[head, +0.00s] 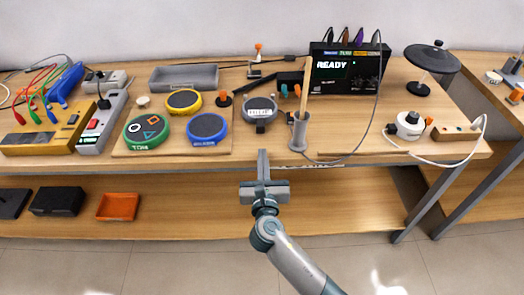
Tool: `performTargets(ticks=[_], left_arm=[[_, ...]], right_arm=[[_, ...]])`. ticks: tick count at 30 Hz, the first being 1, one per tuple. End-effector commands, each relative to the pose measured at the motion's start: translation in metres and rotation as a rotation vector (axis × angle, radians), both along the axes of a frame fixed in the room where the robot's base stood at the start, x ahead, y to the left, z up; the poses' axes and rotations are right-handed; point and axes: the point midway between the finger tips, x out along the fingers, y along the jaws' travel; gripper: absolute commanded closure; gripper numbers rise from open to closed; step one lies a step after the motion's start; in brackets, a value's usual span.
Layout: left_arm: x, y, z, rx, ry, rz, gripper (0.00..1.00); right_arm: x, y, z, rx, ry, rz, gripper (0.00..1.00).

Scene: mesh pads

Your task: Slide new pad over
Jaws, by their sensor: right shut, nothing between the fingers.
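Several round drum pads are on the workbench (330,135). The green-rimmed pad (146,130), with coloured shapes on its face, the yellow-rimmed pad (184,101) and the blue-rimmed pad (207,128) sit on a brown board (170,151) at left. A dark grey pad (260,108) with a white label lies apart, right of the board; I cannot tell which pad is the new one. My right gripper (263,154) is shut and empty at the bench's front edge, just below the grey pad in the picture and apart from it. My left gripper is out of view.
A grey cup (299,132) with a wooden stick stands right of the grey pad. Behind it is a black box (345,75) reading READY, with its cable running down to the bench. A grey tray (184,77) lies at back left.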

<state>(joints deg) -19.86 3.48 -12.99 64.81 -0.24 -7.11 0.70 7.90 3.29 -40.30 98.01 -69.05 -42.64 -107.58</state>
Motion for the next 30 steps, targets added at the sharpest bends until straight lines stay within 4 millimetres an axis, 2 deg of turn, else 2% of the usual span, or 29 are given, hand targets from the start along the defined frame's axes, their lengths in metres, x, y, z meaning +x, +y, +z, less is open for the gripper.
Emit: performTargets(ticks=[3,9,14,22,23,28,30], left_arm=[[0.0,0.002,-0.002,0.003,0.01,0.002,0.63],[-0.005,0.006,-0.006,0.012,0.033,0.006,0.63],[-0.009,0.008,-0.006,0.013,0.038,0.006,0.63],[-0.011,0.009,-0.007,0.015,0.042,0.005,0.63],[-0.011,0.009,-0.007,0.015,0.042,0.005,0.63],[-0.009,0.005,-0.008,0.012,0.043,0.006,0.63],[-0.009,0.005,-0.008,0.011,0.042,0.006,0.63]], right_arm=[[-0.019,0.0,-0.002,0.0,0.001,0.0,1.0],[-0.044,0.0,-0.001,0.0,0.0,0.0,1.0],[-0.051,0.0,0.0,0.0,0.0,0.0,1.0],[-0.052,0.0,0.0,-0.001,-0.001,0.0,1.0],[-0.052,0.0,0.0,-0.001,-0.001,0.0,0.95],[-0.052,0.0,0.0,0.0,0.0,0.0,0.55],[-0.052,0.0,-0.003,0.007,0.005,0.0,0.55]])
